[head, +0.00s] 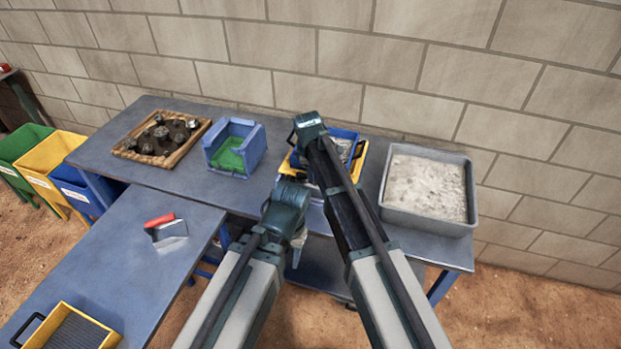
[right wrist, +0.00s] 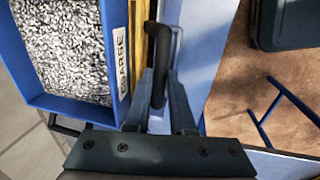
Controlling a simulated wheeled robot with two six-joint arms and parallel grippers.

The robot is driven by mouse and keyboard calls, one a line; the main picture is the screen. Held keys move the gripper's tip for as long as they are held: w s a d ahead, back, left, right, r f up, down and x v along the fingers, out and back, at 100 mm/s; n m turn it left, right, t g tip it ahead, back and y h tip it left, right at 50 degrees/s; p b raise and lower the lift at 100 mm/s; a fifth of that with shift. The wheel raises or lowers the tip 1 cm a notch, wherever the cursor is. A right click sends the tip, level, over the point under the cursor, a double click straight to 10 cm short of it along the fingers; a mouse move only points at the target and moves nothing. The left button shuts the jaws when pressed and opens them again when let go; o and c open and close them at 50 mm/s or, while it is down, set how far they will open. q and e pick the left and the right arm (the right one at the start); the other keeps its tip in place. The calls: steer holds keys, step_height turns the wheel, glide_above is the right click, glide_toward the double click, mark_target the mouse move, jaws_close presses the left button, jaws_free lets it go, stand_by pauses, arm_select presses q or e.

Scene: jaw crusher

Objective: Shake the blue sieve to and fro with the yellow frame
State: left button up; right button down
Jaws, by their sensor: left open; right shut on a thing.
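The blue sieve (head: 345,149) sits in the yellow frame (head: 287,167) on the back table, partly hidden behind my right arm. In the right wrist view the sieve (right wrist: 108,98) holds grey gravel and has a label, and a strip of the yellow frame (right wrist: 138,35) runs beside it. My right gripper (right wrist: 160,76) is shut on a black handle (right wrist: 158,50) next to that strip. My left gripper (head: 297,247) is open and empty, in front of the table edge, below the frame. Its fingers are partly hidden.
A grey tray of pale powder (head: 473,200) stands right of the sieve. A blue box with a green inside (head: 222,158) and a wooden tray of dark rocks (head: 125,145) stand left. A red-handled scoop (head: 168,234) and a yellow sieve (head: 112,340) lie on the front table.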

steer(key=c, duration=0.8)
jaws_free()
steer(key=shift+s, duration=0.1)
steer(key=shift+o, duration=0.2)
steer(key=shift+r, duration=0.1)
step_height(320, 180, up, 13)
steer(key=s+p, duration=0.2)
steer(key=p, duration=1.1)
steer(key=shift+s+a+r+p, duration=0.2)
steer(key=shift+s+a+p, duration=0.1)
steer(key=shift+a, duration=0.15)
